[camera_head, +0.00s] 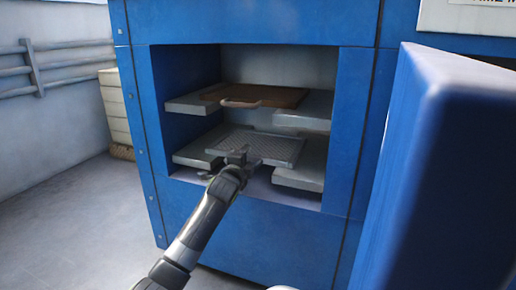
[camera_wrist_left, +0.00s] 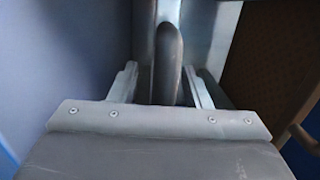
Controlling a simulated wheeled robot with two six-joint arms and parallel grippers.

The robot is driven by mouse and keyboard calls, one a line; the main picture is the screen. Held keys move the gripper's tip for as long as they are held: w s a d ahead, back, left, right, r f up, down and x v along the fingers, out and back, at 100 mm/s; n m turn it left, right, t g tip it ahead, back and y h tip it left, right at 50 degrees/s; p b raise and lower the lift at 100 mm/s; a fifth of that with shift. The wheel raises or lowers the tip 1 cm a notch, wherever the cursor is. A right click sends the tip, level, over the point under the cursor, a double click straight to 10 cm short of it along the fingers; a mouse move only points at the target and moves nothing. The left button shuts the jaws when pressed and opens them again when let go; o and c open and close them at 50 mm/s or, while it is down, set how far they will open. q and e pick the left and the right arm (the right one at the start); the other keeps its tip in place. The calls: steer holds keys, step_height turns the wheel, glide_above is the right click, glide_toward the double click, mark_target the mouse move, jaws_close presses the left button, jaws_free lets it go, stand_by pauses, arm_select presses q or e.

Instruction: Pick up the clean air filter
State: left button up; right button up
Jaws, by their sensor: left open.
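The clean air filter (camera_head: 270,148) is a grey mesh panel lying flat in the lower level of the blue dryer's opening. My left gripper (camera_head: 240,157) reaches in to its front edge and is open. In the left wrist view, a grey bar that looks like the filter's handle (camera_wrist_left: 168,60) stands between the two spread fingers of my left gripper (camera_wrist_left: 164,82). I cannot tell whether the fingers touch it. A brown, dirty-looking filter (camera_head: 268,96) with a front handle lies on the upper level; its brown surface also shows in the wrist view (camera_wrist_left: 268,55). My right gripper is not in view.
The blue dryer cabinet (camera_head: 260,235) frames the opening on all sides. Its thick blue door (camera_head: 440,180) stands open at the right. Grey side ledges (camera_head: 305,110) flank both levels. Pale stacked boxes (camera_head: 116,110) and wall pipes are at the left; the floor there is clear.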

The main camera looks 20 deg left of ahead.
arm_select(q)
steer(key=shift+c, duration=0.2)
jaws_close()
steer(key=shift+r, duration=0.1)
steer(key=shift+r, duration=0.15)
